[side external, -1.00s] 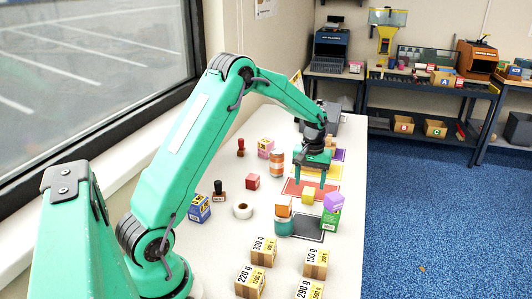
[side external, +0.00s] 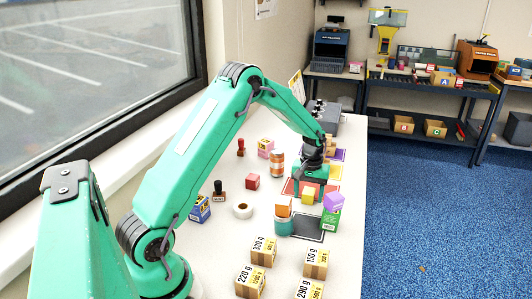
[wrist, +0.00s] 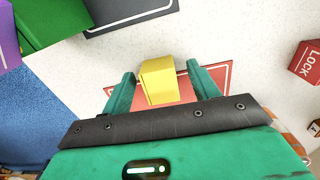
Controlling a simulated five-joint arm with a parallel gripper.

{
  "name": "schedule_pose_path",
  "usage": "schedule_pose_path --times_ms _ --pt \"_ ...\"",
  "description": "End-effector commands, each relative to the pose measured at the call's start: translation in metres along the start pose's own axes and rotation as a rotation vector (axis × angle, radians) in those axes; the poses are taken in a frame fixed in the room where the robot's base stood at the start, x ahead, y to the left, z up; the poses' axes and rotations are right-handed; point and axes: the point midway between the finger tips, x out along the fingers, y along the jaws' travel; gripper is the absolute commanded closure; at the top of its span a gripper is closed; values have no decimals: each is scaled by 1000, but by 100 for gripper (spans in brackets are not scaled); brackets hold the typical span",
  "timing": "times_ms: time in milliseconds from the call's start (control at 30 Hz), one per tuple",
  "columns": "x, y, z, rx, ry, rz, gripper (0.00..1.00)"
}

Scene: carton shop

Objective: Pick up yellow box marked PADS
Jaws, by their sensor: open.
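A small yellow box (side external: 308,196) stands on the table by the near edge of the red mat. No PADS marking can be read on it. My gripper (side external: 309,190) is low over the red mat, close behind the yellow box.
A green box (side external: 331,219) with a purple block (side external: 334,201) on top stands close right of the yellow box. An orange block (side external: 284,207) on a teal cylinder (side external: 284,227) stands in front left. A red cube (side external: 252,181) and a white tape roll (side external: 242,210) stand farther left.

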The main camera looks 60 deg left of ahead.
Motion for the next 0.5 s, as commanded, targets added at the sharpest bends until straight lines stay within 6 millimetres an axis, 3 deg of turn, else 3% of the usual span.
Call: schedule_pose_path --times_ms 267,500 --pt "0 0 0 0 0 0 40" --pt "0 0 0 0 0 0 87"
